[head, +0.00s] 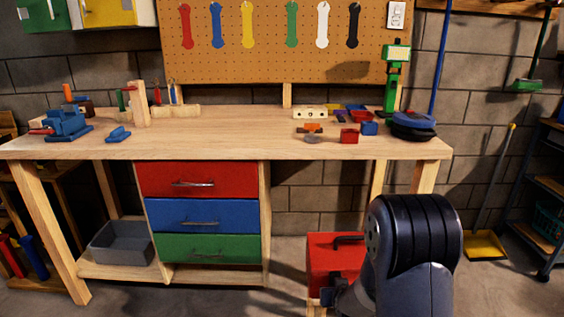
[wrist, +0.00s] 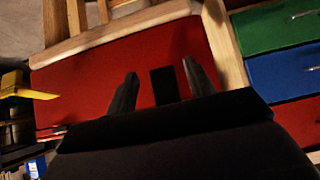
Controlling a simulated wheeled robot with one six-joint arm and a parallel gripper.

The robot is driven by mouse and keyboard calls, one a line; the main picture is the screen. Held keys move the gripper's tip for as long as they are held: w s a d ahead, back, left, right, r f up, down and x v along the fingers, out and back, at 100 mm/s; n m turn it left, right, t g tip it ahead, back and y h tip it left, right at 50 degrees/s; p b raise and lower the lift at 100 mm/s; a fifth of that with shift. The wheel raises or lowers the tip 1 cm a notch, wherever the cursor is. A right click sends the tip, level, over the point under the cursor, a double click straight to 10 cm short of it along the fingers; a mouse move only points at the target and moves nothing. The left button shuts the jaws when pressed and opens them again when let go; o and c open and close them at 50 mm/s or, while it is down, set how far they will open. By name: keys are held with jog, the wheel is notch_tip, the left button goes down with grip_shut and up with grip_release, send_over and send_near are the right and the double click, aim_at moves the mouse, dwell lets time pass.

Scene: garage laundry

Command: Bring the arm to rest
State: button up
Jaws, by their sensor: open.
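My arm (head: 412,250) stands at the lower right of the head view, bent, with its dark rounded joint in front of the workbench. My gripper (wrist: 159,70) shows in the wrist view as two dark fingers spread apart, with nothing clearly held between them. A red toolbox (head: 330,262) with a dark handle is partly hidden behind my arm. A broad red surface (wrist: 85,78), apparently this toolbox, lies beyond the fingers in the wrist view. A black patch (wrist: 165,84) shows between the fingers; I cannot tell whether they touch anything.
The wooden workbench (head: 225,137) spans the middle, with tools and small parts on top. Red, blue and green drawers (head: 200,215) sit shut below it. A grey bin (head: 122,243) stands on the lower shelf. A yellow dustpan (head: 486,246) is at the right.

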jog(key=f+t+b, duration=0.1)
jog(key=t+b, duration=0.2)
jog(key=b, duration=0.2)
jog(key=f+t+b, duration=0.1)
jog(key=t+b, duration=0.2)
jog(key=b, duration=0.2)
jog(key=f+t+b, duration=0.1)
jog(key=t+b, duration=0.3)
jog(key=b, duration=0.1)
jog(key=shift+s+f, duration=0.3)
jog(key=shift+s, duration=0.05)
jog(key=shift+b, duration=0.3)
